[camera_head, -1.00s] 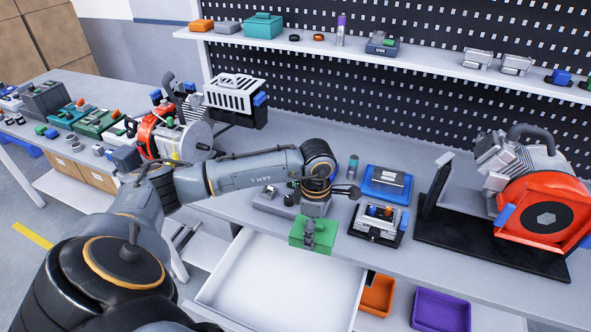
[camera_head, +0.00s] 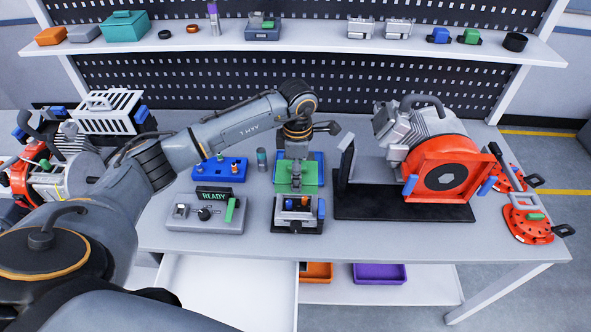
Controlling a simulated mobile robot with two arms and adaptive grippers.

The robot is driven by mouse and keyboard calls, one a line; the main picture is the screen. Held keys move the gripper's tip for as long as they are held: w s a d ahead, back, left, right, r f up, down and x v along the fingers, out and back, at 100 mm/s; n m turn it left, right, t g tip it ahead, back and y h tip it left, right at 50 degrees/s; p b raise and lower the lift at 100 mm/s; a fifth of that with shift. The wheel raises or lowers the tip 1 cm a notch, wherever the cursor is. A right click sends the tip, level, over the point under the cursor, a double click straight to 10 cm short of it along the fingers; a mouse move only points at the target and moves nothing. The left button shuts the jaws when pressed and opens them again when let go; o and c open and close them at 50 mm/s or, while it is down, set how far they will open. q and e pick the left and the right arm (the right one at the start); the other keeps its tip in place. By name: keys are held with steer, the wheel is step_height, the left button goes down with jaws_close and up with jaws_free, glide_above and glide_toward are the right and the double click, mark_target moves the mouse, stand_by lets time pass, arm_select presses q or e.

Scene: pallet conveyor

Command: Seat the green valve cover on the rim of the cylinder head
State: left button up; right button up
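The green valve cover (camera_head: 284,176) hangs under my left gripper (camera_head: 297,166), which is shut on its raised middle part. In the picture the cover overlaps the blue tray (camera_head: 317,159) and sits just behind the cylinder head (camera_head: 298,216). Its height above them is hard to tell. The cylinder head is a grey open block on a dark base, with orange and blue parts inside its rim. The gripper and cover hide most of the tray and whatever lies in it. My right gripper is not in view.
A control box (camera_head: 205,213) reading READY and a blue block with several knobs (camera_head: 219,170) stand left of the head. A large orange-and-grey machine (camera_head: 440,170) on a black plate (camera_head: 400,209) stands to the right. An open white drawer (camera_head: 230,285) is below.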

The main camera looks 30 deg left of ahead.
arm_select(q)
steer(key=shift+w+f+b, duration=0.1)
steer(key=shift+f+b, duration=2.1)
steer(key=shift+f, duration=2.2)
steer(key=shift+f+b, duration=1.1)
steer(key=shift+f, duration=0.1)
steer(key=o, duration=1.4)
step_height(320, 180, up, 12)
